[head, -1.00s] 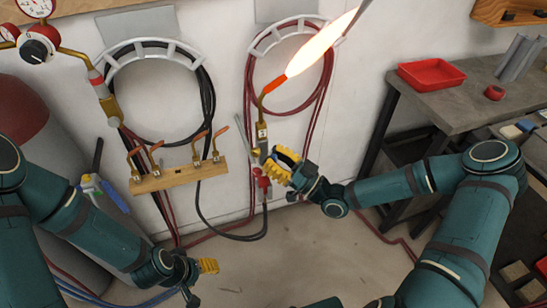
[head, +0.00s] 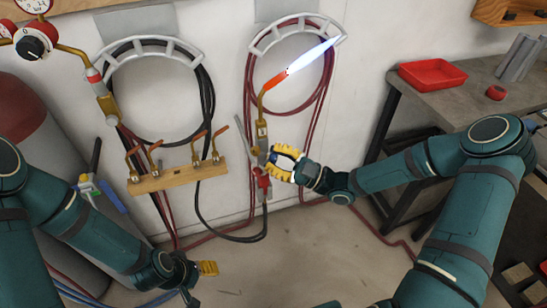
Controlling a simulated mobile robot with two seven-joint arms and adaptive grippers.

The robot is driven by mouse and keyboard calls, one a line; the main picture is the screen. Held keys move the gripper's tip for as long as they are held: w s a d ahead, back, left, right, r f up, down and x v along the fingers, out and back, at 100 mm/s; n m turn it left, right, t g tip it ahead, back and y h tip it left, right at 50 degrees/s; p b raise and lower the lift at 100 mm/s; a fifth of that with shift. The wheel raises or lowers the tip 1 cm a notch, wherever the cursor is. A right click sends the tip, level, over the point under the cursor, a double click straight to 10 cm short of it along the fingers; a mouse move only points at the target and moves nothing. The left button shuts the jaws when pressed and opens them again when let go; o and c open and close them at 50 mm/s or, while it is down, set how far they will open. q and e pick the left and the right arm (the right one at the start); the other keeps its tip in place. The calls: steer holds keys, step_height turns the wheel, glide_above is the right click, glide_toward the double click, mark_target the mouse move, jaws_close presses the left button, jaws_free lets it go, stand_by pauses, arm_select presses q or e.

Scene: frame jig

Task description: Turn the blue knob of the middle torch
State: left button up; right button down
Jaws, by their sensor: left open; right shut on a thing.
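The lit torch (head: 262,132) stands upright at the middle of the picture, in front of the red hose coil. Its brass neck rises to a red-orange tip with a narrow blue-white flame (head: 312,56) pointing up and right. My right gripper (head: 274,163) is at the right side of the torch's lower body, its yellow fingers shut on the knob there. The fingers hide the knob, so its blue colour cannot be made out. A red part (head: 262,180) shows just below. My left gripper (head: 209,268) is low at the left, open and empty, away from the torch.
A second torch (head: 105,100) hangs at the left by a black hose coil. A wooden rack (head: 178,178) holds several brass nozzles. A red tray (head: 432,73) lies on the grey bench at the right. The flame crosses the space above my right gripper.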

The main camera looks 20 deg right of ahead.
steer(key=shift+n+g, duration=1.2)
steer(key=shift+n, duration=1.3)
steer(key=c, duration=0.8)
jaws_free()
steer(key=shift+o, duration=0.2)
steer(key=v, duration=1.2)
